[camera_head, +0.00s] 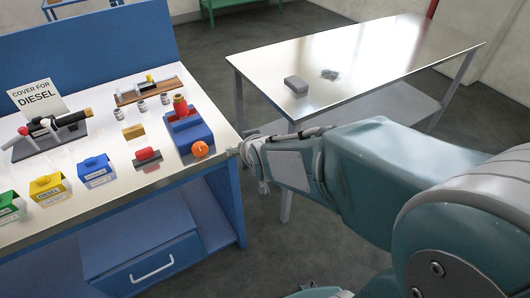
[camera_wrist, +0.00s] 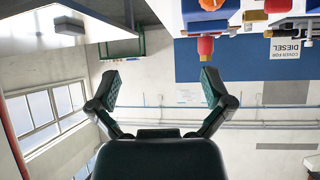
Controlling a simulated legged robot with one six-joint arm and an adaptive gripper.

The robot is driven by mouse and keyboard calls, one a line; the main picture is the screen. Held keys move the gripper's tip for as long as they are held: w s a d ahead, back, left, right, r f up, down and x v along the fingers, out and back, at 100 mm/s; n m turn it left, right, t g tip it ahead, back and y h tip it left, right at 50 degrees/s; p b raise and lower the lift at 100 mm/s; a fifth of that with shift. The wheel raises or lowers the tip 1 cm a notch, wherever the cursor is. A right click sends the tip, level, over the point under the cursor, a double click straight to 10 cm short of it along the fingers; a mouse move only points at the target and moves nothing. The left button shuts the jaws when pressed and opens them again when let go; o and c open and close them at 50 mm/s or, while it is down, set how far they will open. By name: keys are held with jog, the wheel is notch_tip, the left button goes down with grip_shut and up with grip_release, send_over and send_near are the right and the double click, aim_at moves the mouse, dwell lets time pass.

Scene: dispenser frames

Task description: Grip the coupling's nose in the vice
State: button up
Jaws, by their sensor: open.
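A blue vice (camera_head: 184,137) with a round orange knob (camera_head: 200,149) stands near the bench's right edge. A red piece (camera_head: 180,105), possibly the coupling, stands upright at the vice; I cannot tell whether the jaws clamp it. The vice (camera_wrist: 212,20) and red piece (camera_wrist: 205,45) also show at the top of the upside-down wrist view. My gripper (camera_head: 240,155) is just right of the vice, past the bench edge. In the wrist view my gripper (camera_wrist: 160,82) has its fingers wide apart with nothing between them. The red piece appears beyond the right fingertip, apart from it.
A black nozzle (camera_head: 72,118) lies on a dark stand at left by a diesel sign (camera_head: 38,97). A yellow block (camera_head: 134,131), a red-topped brush (camera_head: 147,157), small jars, a wooden rack (camera_head: 150,91) and coloured boxes share the bench. A metal table (camera_head: 350,60) stands right, mostly clear.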

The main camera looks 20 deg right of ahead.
jog(key=s+d+r+g, duration=0.2)
jog(key=s+r, duration=0.1)
jog(key=s, duration=0.4)
jog(key=shift+s+r+h, duration=0.3)
jog(key=shift+s, duration=0.05)
jog(key=n+t+y, duration=0.1)
jog(key=t+y, duration=0.1)
jog(key=t, duration=0.4)
send_near(201, 152)
jog(key=d, duration=0.3)
notch_tip(201, 152, down, 3)
jog(key=a+t+y, duration=0.2)
jog(key=t, duration=0.1)
jog(key=w, duration=0.3)
jog(key=w+a, duration=0.1)
jog(key=w, duration=0.2)
jog(key=w+a, duration=0.1)
jog(key=w, duration=0.3)
jog(key=shift+r, duration=0.15)
jog(key=shift+c, duration=0.3)
